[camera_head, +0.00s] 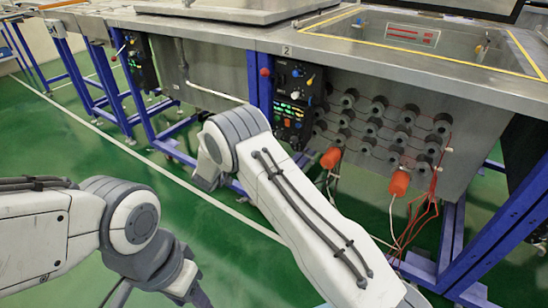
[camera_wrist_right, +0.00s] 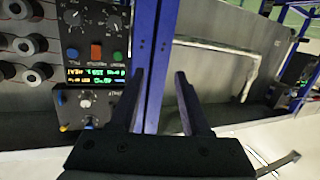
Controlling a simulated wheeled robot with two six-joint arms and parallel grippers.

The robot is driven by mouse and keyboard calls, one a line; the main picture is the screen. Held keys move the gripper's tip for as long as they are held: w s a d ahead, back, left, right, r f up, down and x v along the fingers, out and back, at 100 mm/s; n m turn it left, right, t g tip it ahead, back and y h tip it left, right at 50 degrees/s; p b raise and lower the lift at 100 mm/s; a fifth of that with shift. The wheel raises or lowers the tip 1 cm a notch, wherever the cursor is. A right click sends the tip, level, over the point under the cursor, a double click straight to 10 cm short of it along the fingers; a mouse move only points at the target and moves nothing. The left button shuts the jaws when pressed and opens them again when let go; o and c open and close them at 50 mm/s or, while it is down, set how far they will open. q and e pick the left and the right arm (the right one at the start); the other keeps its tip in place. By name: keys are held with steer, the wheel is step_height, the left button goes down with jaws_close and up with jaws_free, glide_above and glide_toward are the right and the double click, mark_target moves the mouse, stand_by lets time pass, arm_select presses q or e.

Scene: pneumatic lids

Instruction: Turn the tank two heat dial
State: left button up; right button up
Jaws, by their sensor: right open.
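The tank two control panel (camera_head: 296,100) is a black box on the blue post below the number 2 plate. In the right wrist view the panel (camera_wrist_right: 95,65) appears upside down at the left. It has a lit display (camera_wrist_right: 95,75), coloured buttons, a dial with tick marks (camera_wrist_right: 74,17) and a pale round knob (camera_wrist_right: 87,103). I cannot read which dial is the heat one. My right gripper (camera_wrist_right: 160,76) is open and empty, its fingers in front of the blue post beside the panel. In the head view my right arm hides it. My left gripper is out of view.
Rows of round grey fittings (camera_head: 380,115) with red wires and two orange plugs (camera_head: 331,157) sit right of the panel. A second panel (camera_head: 138,60) hangs farther left. The steel tank rim (camera_head: 400,60) overhangs.

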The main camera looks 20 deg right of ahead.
steer(key=s+d+f+m+g+h+b, duration=0.2)
steer(key=d+f+h, duration=0.2)
steer(key=d+f, duration=0.2)
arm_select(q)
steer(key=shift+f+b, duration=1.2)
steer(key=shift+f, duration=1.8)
arm_select(e)
steer(key=x, duration=1)
steer(key=shift+r, duration=0.25)
steer(key=shift+d, duration=0.15)
jaws_close()
